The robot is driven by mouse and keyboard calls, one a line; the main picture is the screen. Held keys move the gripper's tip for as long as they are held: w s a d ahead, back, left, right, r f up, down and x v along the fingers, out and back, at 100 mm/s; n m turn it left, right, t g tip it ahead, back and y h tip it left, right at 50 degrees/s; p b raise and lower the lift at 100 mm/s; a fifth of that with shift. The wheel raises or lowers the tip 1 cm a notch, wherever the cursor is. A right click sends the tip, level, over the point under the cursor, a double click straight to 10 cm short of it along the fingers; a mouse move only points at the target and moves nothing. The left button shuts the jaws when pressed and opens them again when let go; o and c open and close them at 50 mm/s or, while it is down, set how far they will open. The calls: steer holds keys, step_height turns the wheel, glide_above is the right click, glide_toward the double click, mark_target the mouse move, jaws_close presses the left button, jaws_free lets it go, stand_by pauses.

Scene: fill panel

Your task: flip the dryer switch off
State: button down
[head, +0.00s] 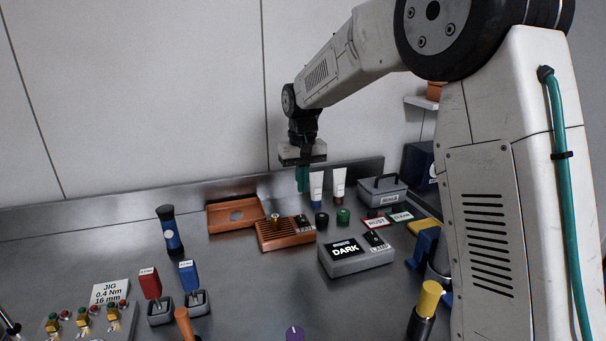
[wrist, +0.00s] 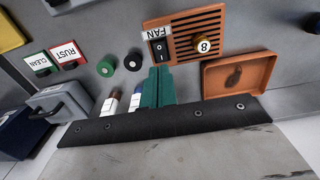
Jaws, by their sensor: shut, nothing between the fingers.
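No label that I can read says dryer. An orange slatted unit (head: 272,238) has a brass knob and a black rocker switch (wrist: 160,49) beside a label reading FAN. The switch carries "I" and "O" marks; which side is pressed I cannot tell. A grey box (head: 345,268) has a display reading DARK and its own switch by a label that seems to read LAMP. My gripper (head: 303,188) hangs above the back of the bench with its teal fingers shut and empty. In the wrist view the fingertips (wrist: 159,69) appear just below the FAN switch, apart in height.
An orange tray (head: 226,216) lies left of the slatted unit. Two white tubes (head: 328,187), two small jars and a grey case (head: 382,193) stand to the right. RUST and CLEAN cards lie there. A blue-black tool (head: 171,232) and small levers stand at left.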

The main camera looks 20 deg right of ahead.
mark_target(301, 218)
step_height(301, 218, down, 9)
stand_by(0.3)
steer(key=shift+s+f, duration=0.2)
steer(key=shift+f, duration=0.05)
steer(key=shift+w, duration=0.15)
stand_by(0.3)
steer(key=shift+w+r, duration=0.15)
steer(key=shift+w, duration=0.55)
